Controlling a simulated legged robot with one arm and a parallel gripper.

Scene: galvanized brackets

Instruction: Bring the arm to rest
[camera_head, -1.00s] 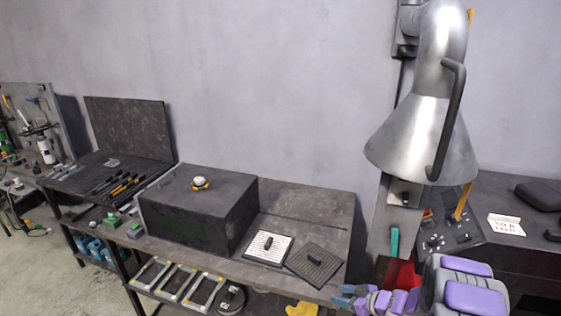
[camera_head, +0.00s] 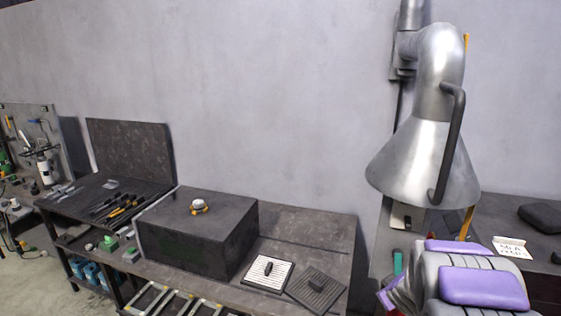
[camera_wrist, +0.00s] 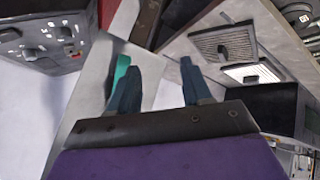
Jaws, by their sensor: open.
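My gripper (camera_wrist: 160,90) shows in the wrist view, with two blue fingers apart and nothing between them. In the head view my grey and purple arm is at the bottom right, in front of the bench, and the fingers cannot be made out there.
A metal fume hood (camera_head: 425,160) hangs just above and behind my arm. A dark block (camera_head: 200,240) and two ribbed plates, one light-edged (camera_head: 268,273) and one dark (camera_head: 316,289), are on the bench to the left. A paper sign (camera_head: 512,247) and black case (camera_head: 541,218) are at right.

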